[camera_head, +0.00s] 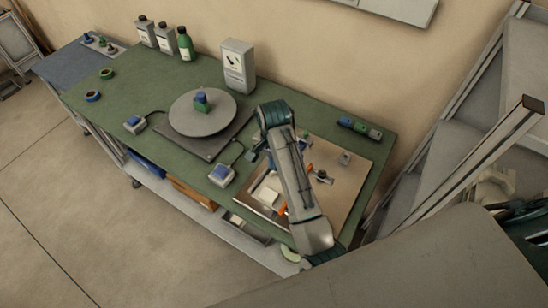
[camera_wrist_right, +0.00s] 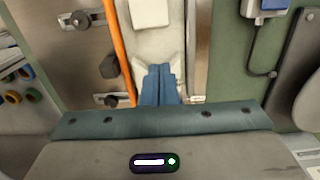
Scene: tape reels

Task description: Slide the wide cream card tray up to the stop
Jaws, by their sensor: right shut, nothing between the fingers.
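A pale cream block (camera_head: 268,194), which looks like the card tray, lies on the brown board left of my right forearm. In the right wrist view a cream block (camera_wrist_right: 149,12) sits at the top edge, on a pale strip (camera_wrist_right: 150,46) between an orange bar (camera_wrist_right: 121,50) and a metal rail (camera_wrist_right: 201,50). My right gripper (camera_wrist_right: 158,70) is shut and empty, its blue fingertips over the pale strip, with a gap in the picture to the block. I cannot tell whether they touch the strip. The stop cannot be made out. My left gripper is not in view.
The brown board (camera_head: 345,190) carries dark knobs and small fittings. A round grey turntable (camera_head: 202,112) with a blue and green piece stands left of it. A grey meter box (camera_head: 238,66), bottles and a blue-topped switch box (camera_head: 222,174) are on the green table (camera_head: 150,85).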

